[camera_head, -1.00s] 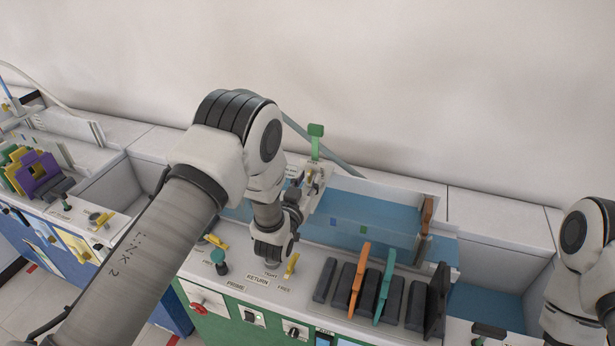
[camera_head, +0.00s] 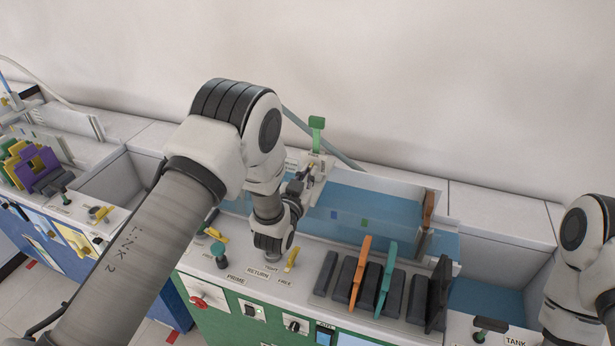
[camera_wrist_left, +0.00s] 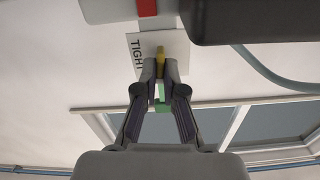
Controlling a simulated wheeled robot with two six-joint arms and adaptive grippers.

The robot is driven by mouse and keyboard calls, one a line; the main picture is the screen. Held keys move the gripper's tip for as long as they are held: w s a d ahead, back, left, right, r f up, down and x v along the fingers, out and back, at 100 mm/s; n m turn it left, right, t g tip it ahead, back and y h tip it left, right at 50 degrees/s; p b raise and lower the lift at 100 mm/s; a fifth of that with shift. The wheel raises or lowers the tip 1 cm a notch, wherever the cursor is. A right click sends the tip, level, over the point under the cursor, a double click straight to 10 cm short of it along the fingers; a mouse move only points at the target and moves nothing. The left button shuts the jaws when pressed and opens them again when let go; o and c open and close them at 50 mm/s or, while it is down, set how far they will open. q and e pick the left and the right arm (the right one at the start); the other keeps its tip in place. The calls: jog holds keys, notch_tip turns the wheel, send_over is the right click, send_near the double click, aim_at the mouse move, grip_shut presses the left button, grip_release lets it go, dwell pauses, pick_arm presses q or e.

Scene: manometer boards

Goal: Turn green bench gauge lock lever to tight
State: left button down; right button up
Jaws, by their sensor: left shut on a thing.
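The green-topped gauge (camera_head: 317,130) stands upright at the back of the green bench. My left gripper (camera_head: 308,178) is at its lower part, and the wrist hides much of that area. In the left wrist view my left gripper (camera_wrist_left: 160,72) is shut on a small yellow lever (camera_wrist_left: 160,56). The lever lies in front of a white label plate (camera_wrist_left: 176,46), with the word TIGHT to the left of the lever. A green part (camera_wrist_left: 163,103) shows between the fingers. My right gripper is out of view.
A clear-walled water channel (camera_head: 375,205) runs right of the gauge. Orange (camera_head: 361,268) and teal (camera_head: 386,280) plates stand among dark blocks at the front. A yellow lever (camera_head: 291,258) and a teal knob (camera_head: 219,254) sit on the near panel, close below my left wrist.

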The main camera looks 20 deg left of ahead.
pick_arm(q)
jog(key=m+b, duration=0.3)
jog(key=m, duration=0.1)
jog(key=shift+f+b, duration=0.2)
jog(key=shift+b, duration=0.2)
jog(key=m+b, duration=0.4)
jog(key=shift+d+m, duration=0.1)
jog(key=shift+m, duration=0.3)
jog(key=m+b, duration=0.3)
jog(key=m, duration=0.1)
jog(key=shift+r+m+b, duration=0.1)
jog(key=shift+m+b, duration=1.05)
jog(key=shift+m, duration=0.65)
jog(key=c, duration=1.3)
grip_release()
jog(key=shift+w, duration=0.1)
